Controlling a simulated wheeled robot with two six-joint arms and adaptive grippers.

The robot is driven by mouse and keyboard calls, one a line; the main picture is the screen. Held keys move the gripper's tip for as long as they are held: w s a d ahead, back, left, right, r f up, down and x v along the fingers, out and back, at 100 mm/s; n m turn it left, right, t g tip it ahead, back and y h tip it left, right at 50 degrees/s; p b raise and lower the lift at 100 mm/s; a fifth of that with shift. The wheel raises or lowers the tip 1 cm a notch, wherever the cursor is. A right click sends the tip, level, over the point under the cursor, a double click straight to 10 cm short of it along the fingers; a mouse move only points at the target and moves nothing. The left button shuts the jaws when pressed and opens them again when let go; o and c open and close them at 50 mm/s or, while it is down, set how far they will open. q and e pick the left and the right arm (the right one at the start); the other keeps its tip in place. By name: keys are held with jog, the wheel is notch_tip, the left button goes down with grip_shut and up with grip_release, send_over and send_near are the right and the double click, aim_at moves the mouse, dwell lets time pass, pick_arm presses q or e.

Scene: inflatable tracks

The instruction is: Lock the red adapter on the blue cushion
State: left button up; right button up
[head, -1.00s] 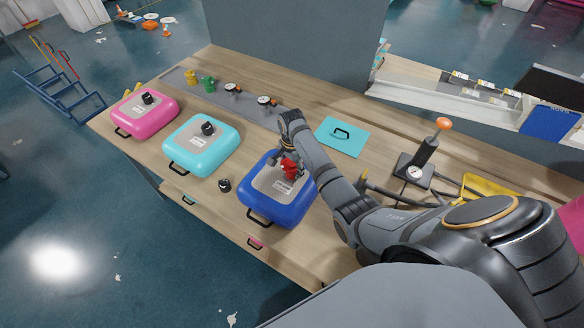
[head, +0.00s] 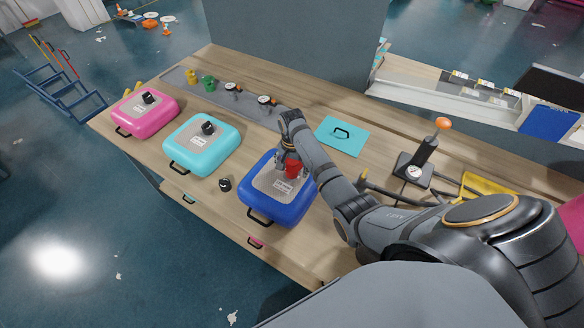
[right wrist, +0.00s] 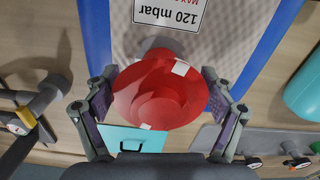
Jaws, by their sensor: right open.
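The blue cushion (head: 257,207) lies on the workbench with a grey top panel. It also shows in the right wrist view (right wrist: 268,48), with a "120 mbar" label at the top. The red adapter (head: 293,169) is at the cushion's panel, partly hidden by my gripper. In the right wrist view the adapter (right wrist: 150,108) is round and stepped, with small white marks on its rim. My right gripper (head: 287,157) is open, its fingers on either side of the adapter with small gaps. The adapter's underside and its seating on the valve are hidden. My left gripper is not in view.
A turquoise cushion (head: 190,157) and a pink cushion (head: 160,115) lie to the left, each with a black cap. A loose black cap (head: 225,185) lies beside the blue cushion. A turquoise plate (head: 350,146) and a hand pump (head: 425,155) are to the right.

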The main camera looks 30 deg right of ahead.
aim_at(292, 161)
jog(key=shift+r, duration=0.1)
notch_tip(292, 161, up, 12)
jog(key=shift+f, duration=0.1)
dwell(0.7)
